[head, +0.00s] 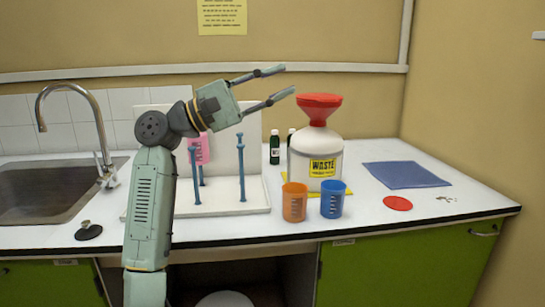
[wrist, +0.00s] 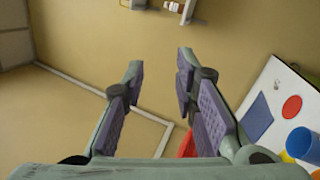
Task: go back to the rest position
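My gripper (head: 277,86) is raised above the counter, with its fingers pointing right and slightly up in the head view. Its two fingers are apart with nothing between them. In the wrist view the gripper (wrist: 158,75) is also open and empty, facing the wall. It is up and to the left of the white waste container (head: 316,158) with the red funnel (head: 319,108), and does not touch it.
An orange beaker (head: 294,202) and a blue beaker (head: 333,200) stand in front of the container. A drying rack (head: 255,196) with blue pegs, a pink bottle (head: 202,147), and a sink (head: 45,190) are left. A blue mat (head: 405,175) and red disc (head: 397,203) lie right.

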